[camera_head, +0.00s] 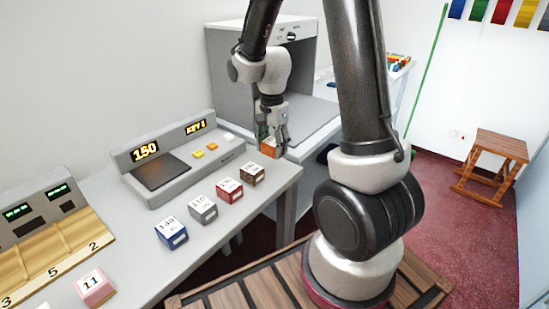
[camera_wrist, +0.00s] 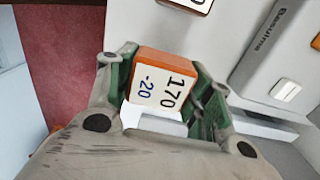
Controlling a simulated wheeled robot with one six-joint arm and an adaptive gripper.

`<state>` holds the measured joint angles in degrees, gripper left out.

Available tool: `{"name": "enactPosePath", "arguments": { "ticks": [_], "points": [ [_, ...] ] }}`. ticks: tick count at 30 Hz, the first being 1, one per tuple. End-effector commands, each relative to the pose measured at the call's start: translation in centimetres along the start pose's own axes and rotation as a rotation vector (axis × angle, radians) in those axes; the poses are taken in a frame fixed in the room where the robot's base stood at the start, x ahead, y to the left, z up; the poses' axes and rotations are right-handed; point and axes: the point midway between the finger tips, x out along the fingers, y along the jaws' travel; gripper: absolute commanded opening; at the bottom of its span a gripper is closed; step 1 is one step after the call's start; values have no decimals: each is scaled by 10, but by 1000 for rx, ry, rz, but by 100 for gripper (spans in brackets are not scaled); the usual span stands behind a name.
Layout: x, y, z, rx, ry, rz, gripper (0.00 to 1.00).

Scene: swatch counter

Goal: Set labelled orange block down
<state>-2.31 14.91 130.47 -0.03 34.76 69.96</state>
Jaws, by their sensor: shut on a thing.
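The orange block (camera_wrist: 163,82) has a white label reading 170 and -20 in the wrist view. My gripper (camera_wrist: 168,92) is shut on it, with green-padded fingers on both sides. In the head view my gripper (camera_head: 274,138) hangs near the counter's right end, and the orange block (camera_head: 267,146) shows partly between the fingers. It appears to be above the counter top; the exact height is hard to tell.
On the counter (camera_head: 130,238) stand a blue block (camera_head: 171,232), a grey block (camera_head: 203,209), a red block (camera_head: 229,190) and a brown block (camera_head: 252,174). Behind them is a console (camera_head: 180,160) showing 150 and KEY 1. A pink block (camera_head: 93,287) sits front left. A grey booth (camera_head: 225,60) stands behind.

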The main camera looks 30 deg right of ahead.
Motion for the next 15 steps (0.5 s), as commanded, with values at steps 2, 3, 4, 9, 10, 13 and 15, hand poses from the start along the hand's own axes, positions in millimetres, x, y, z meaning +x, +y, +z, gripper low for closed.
{"name": "enactPosePath", "arguments": {
  "ticks": [2,3,4,9,10,13,15],
  "points": [
    [7,0,0,0,0,0,26],
    [13,0,0,1,-1,3,26],
    [18,1,0,1,-1,3,26],
    [40,0,0,1,0,1,26],
    [42,0,0,1,0,0,26],
    [43,0,0,1,1,-1,26],
    [42,0,0,1,1,-1,26]
  ]
}}
